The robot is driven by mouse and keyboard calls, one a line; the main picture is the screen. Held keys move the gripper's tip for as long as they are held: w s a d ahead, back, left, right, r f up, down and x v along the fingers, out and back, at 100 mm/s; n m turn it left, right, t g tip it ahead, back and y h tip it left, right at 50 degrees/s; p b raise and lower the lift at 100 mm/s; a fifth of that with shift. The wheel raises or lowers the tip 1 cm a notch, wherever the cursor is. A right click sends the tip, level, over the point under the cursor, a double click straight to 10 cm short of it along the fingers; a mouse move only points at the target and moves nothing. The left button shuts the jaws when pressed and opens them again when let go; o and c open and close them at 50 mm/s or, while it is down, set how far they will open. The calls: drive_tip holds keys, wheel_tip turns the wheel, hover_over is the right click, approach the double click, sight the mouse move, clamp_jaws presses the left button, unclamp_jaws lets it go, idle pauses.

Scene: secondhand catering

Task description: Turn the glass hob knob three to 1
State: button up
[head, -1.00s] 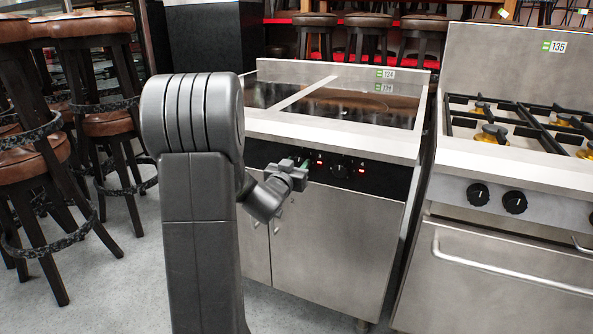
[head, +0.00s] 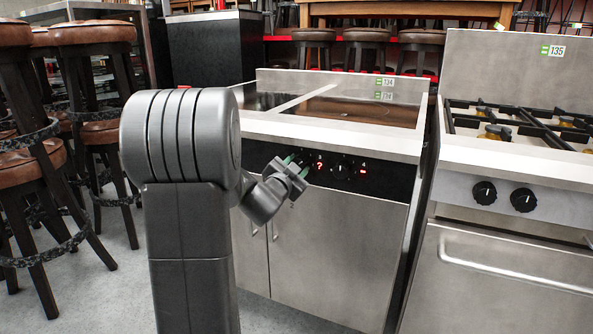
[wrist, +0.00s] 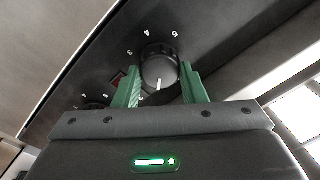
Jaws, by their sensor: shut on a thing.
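The glass hob (head: 352,108) has a steel front with a black control strip (head: 388,180). My gripper (head: 297,166) is at the left part of this strip. In the wrist view its green fingers (wrist: 162,72) are closed on both sides of a round black knob (wrist: 158,62). This is the knob beside the display marked 3 (head: 320,166), which glows red. The knob's white pointer line points down in the wrist view, towards my gripper's body. Dial numbers 3, 4 and 5 show around its upper side; other marks are partly hidden by the fingers. In the head view my gripper hides the knob.
A gas range (head: 510,180) stands to the right, close to the hob. Bar stools (head: 95,95) stand at the left. Grey floor is open at lower left.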

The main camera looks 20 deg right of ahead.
idle(0.4)
drive_tip(key=o, duration=1)
drive_tip(key=shift+s+a, duration=0.1)
drive_tip(key=p+v, duration=0.2)
drive_tip(key=v, duration=1.1)
drive_tip(key=shift+s+a, duration=0.2)
drive_tip(key=shift+a, duration=0.05)
drive_tip(key=shift+w+d, duration=0.1)
drive_tip(key=b+x, duration=0.2)
drive_tip(key=x, duration=1.1)
drive_tip(key=shift+w+d, duration=0.2)
drive_tip(key=shift+d, duration=0.05)
